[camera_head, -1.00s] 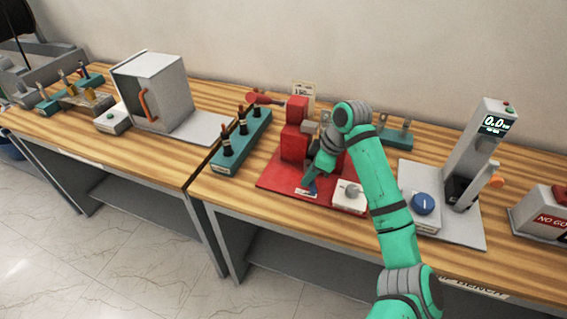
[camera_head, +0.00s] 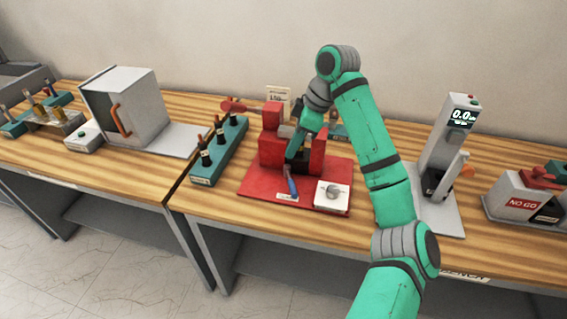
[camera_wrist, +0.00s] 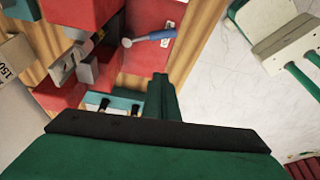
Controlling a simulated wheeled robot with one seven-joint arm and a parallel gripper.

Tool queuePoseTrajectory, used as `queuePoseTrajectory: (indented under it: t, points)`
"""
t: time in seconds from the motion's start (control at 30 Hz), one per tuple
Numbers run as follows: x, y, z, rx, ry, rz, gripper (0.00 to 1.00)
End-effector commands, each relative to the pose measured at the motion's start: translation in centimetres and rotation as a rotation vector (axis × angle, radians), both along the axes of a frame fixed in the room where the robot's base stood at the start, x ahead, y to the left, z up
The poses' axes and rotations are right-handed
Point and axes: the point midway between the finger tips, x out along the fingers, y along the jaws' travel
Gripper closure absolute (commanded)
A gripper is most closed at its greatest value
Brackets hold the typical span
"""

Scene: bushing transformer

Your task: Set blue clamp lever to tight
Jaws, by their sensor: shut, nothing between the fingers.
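The blue clamp lever (camera_head: 291,186) slopes down over the front of the red base plate (camera_head: 256,180), beside a small white label (camera_head: 286,197). In the wrist view the blue lever (camera_wrist: 155,37) has a pale round pivot end, and its handle end lies by the label (camera_wrist: 169,32). My gripper (camera_head: 291,156) is shut and empty, just above and behind the lever's upper end in the head view. In the wrist view its closed fingers (camera_wrist: 161,85) are apart from the lever. The clamp's setting text is too small to read.
The red vise block (camera_head: 272,135) stands behind the lever. A white box with a grey knob (camera_head: 332,194) is on the plate's right. A teal rack of dark tools (camera_head: 218,150) stands left, and a grey gauge stand (camera_head: 445,145) right. Bare wood lies along the front edge.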

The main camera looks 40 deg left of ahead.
Motion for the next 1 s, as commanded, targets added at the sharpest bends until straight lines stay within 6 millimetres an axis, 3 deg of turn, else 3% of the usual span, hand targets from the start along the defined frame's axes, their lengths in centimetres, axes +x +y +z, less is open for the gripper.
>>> queuePoseTrajectory:
  t: [0.2, 0.4, 1.0]
  points:
    - [1.0, -0.7, 3.8, 0.000, -0.002, 0.002, 1.00]
    - [1.4, -1.0, 5.6, 0.000, 0.000, 0.005, 1.00]
    - [1.3, -0.8, 6.1, 0.001, 0.000, 0.010, 1.00]
